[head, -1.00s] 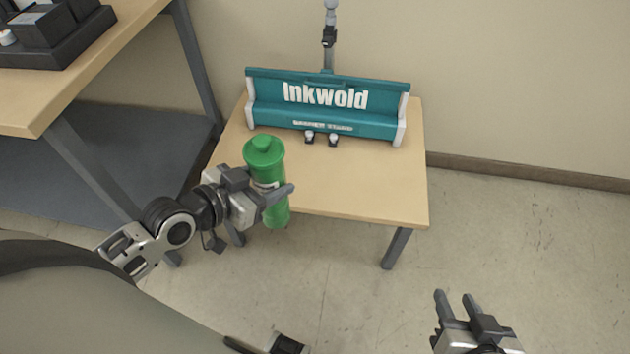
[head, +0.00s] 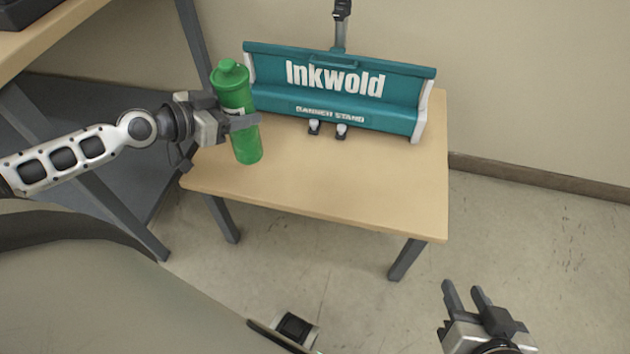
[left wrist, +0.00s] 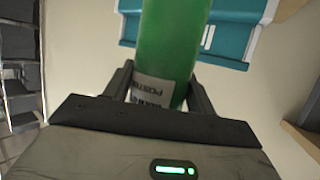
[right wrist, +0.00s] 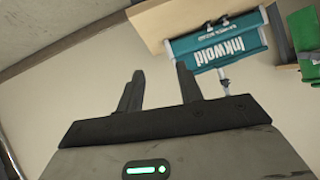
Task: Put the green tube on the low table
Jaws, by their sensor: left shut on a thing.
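The green tube (head: 246,143) is a green cylinder with a cap and a white label. My left gripper (head: 236,120) is shut around its middle and holds it nearly upright, slightly tilted in the head view. The tube also fills the middle of the left wrist view (left wrist: 168,45), between the fingers. It is over the left part of the low table (head: 330,185), a light wood top on grey legs. I cannot tell whether its base touches the top. My right gripper (head: 467,300) is open and empty, right of and in front of the table.
A teal Inkwold banner stand (head: 340,90) takes up the back of the low table. A taller workbench (head: 40,45) with a grey lower shelf stands at the left. The table's front and right parts are clear.

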